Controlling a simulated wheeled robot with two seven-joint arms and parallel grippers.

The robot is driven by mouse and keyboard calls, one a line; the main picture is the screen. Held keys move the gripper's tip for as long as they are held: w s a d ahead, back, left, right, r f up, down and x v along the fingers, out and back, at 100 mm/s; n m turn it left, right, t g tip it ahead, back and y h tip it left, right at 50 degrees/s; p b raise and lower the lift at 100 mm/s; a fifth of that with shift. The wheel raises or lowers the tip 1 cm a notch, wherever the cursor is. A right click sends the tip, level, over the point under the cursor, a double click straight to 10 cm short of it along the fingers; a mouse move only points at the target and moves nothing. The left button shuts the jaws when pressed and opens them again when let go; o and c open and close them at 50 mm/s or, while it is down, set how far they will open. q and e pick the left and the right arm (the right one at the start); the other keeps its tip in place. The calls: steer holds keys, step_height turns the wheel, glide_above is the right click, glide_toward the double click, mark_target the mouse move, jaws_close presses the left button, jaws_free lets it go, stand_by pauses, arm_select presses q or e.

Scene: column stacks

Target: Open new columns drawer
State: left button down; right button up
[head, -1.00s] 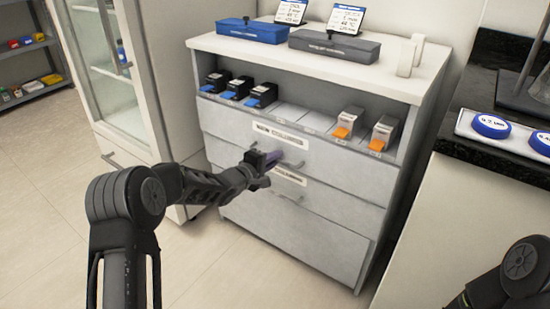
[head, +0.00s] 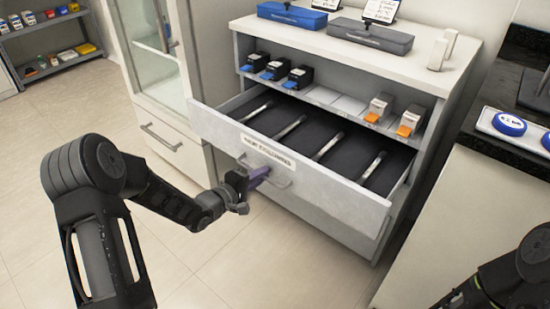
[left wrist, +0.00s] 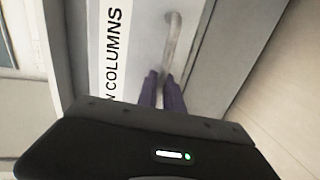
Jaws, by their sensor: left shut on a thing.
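The new columns drawer (head: 290,165) is pulled well out of the white cabinet. Its label (head: 267,150) sits on the front, above a bar handle (head: 280,183). Inside, several thin columns (head: 330,146) lie spaced apart on a dark liner. My left gripper (head: 262,176) is at the drawer front, shut on the handle. In the left wrist view the purple fingers (left wrist: 166,88) meet the handle (left wrist: 172,42) beside the label (left wrist: 111,50). My right arm shows only at the bottom right edge; its gripper is out of view.
Cartridges with blue tabs (head: 297,78) and orange tabs (head: 411,118) stand on the shelf above the drawer. A blue case (head: 292,15) and a grey case (head: 370,36) lie on the cabinet top. A dark counter (head: 490,140) is at right. The floor before the drawer is clear.

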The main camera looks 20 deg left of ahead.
arm_select(q)
steer(key=shift+f+p+v, duration=0.25)
steer(key=shift+v, duration=0.8)
steer(key=shift+f+p+v, duration=0.2)
steer(key=shift+v, duration=0.9)
steer(key=shift+s, duration=0.1)
steer(key=c, duration=1.8)
jaws_free()
steer(key=shift+o, duration=0.2)
steer(key=shift+s, duration=0.1)
steer(key=p+v, duration=0.1)
steer(key=v, duration=0.6)
steer(key=shift+s+a+p, duration=0.2)
steer(key=shift+s+p, duration=0.1)
steer(key=shift+p, duration=0.05)
